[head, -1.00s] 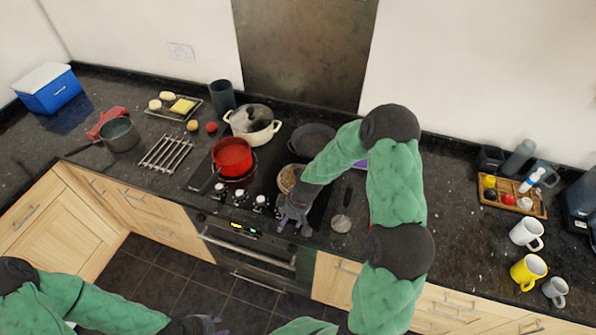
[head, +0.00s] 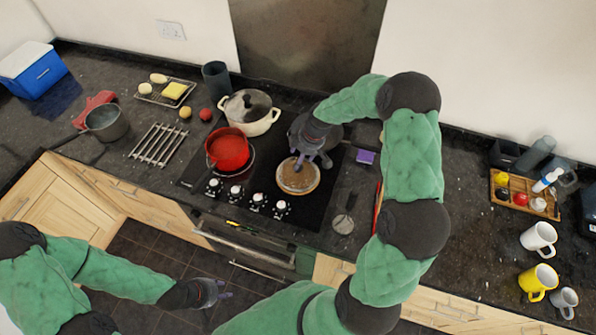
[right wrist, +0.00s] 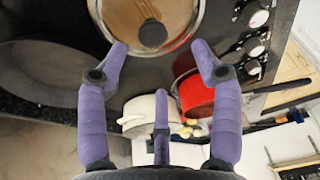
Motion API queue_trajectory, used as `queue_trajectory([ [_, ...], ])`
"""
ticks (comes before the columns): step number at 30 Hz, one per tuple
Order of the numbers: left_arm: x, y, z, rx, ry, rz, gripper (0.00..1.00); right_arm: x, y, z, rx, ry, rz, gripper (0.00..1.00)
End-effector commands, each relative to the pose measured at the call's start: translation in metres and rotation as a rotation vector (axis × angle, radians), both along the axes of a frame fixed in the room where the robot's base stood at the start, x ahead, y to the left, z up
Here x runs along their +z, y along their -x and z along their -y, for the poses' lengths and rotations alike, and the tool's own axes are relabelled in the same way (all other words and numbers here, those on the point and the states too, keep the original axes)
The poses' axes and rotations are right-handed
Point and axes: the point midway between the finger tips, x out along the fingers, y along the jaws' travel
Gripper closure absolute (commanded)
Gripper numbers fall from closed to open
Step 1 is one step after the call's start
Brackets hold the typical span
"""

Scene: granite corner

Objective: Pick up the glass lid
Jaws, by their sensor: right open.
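A round glass lid (head: 298,183) with a metal rim and a dark knob lies at the front right of the hob, brown showing through it. It also shows at the top of the right wrist view (right wrist: 180,15), its black knob just beyond the gap between my fingertips. My right gripper (head: 305,163) is open and empty over the lid's far side; its spread fingers also show in the right wrist view (right wrist: 161,48). My left gripper (head: 212,292) hangs low over the floor, away from the counter; its jaws are too small to judge.
A red pot (head: 228,150) stands left of the lid. A dark pan (right wrist: 45,75) lies behind the lid, partly hidden by my right arm in the head view.

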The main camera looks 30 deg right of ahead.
Motion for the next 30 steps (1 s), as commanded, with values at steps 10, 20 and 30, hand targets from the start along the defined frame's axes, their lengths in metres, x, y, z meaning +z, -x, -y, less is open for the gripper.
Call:
queue_trajectory([
  [10, 0.004, 0.0, 0.0, 0.0, 0.0, 0.0, 0.6, -0.027, -0.004, -0.001, -0.001, -0.002, -0.003, 0.34],
  [20, 0.008, 0.0, 0.0, 0.0, 0.0, 0.001, 0.6, -0.063, -0.011, -0.002, 0.0, 0.0, -0.001, 0.34],
  [30, 0.008, 0.0, 0.0, 0.0, 0.0, 0.0, 0.6, -0.065, -0.012, -0.002, -0.001, 0.001, 0.0, 0.51],
])
